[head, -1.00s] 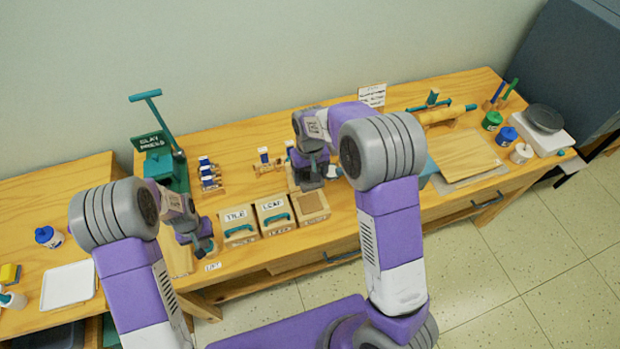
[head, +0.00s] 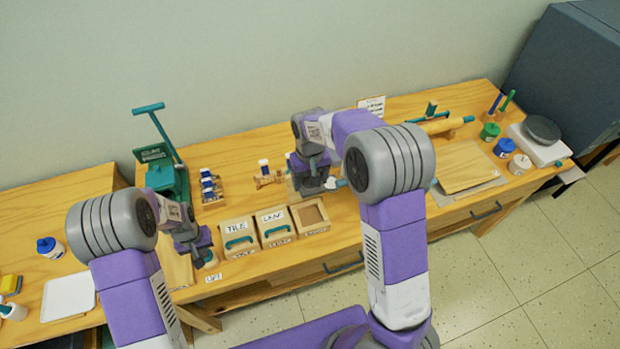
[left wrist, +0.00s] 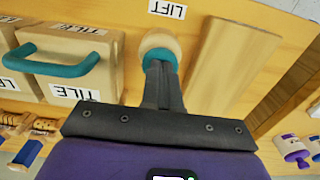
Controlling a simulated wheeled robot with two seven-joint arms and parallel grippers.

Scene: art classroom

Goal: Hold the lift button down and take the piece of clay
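The lift button (left wrist: 160,52) has a teal top on a round wooden base, behind the LIFT label (left wrist: 167,9). My left gripper (left wrist: 160,75) is shut, with its fingertips at the teal top, seemingly touching it; how far the button is pressed cannot be told. In the head view the left gripper (head: 207,258) is over the button spot beside the label. My right gripper (head: 318,190) is low over the table behind the open-topped box. A small whitish lump (head: 332,183), possibly the clay, shows beside it. Its fingertips are hidden, so its grip is unclear.
A teal clay press (head: 166,175) stands behind. A wooden board (head: 470,166) lies right. The table's front edge is close.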

